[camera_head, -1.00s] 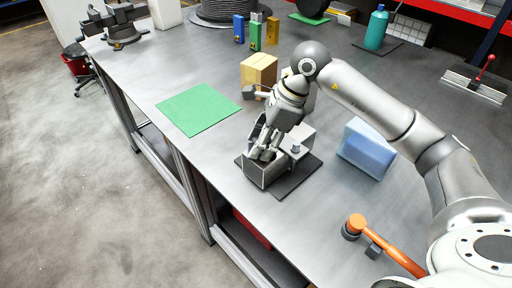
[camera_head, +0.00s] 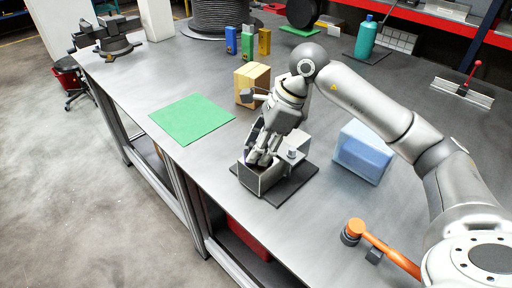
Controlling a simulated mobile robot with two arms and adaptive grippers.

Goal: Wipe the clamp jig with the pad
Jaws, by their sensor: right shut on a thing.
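The clamp jig (camera_head: 257,182) is a grey metal block with a small knob on its right side. It sits on a dark base plate (camera_head: 290,189) near the left edge of the workbench. My right gripper (camera_head: 262,157) points down at the jig's top, its fingers over the block's upper part and hiding some of it. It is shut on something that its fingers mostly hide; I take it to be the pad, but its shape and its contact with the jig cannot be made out. My left gripper is not in view.
A blue block (camera_head: 363,152) stands right of the jig. A cardboard box (camera_head: 251,83) is behind it, and a green mat (camera_head: 192,118) lies to the left. The bench between mat and jig is clear.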

